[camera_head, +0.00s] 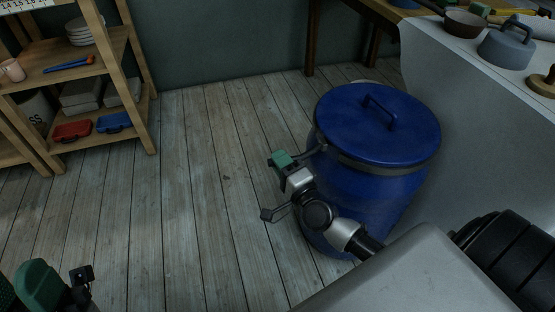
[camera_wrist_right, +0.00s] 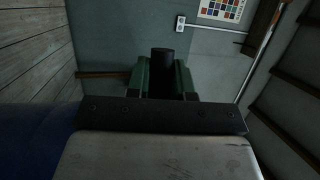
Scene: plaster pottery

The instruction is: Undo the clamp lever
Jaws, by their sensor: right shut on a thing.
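A blue drum (camera_head: 365,195) stands on the wooden floor with its blue lid (camera_head: 378,122) on top, which has a bar handle. A grey clamp ring runs around the drum just under the lid. The clamp lever (camera_head: 313,151) sticks out from the ring on the left side of the drum. My right gripper (camera_head: 283,160), with green fingers, is shut on the lever's outer end. In the right wrist view the green fingers (camera_wrist_right: 162,77) close on a dark bar end, and the drum's blue side (camera_wrist_right: 35,140) shows at the lower left. Part of my left arm shows at the lower left of the head view; its fingertips are not clear.
A wooden shelf (camera_head: 130,75) with plates, boxes and red and blue cases stands at the upper left. A pale worktop (camera_head: 465,70) with pots stands right of the drum. The floor (camera_head: 200,190) left of the drum is clear.

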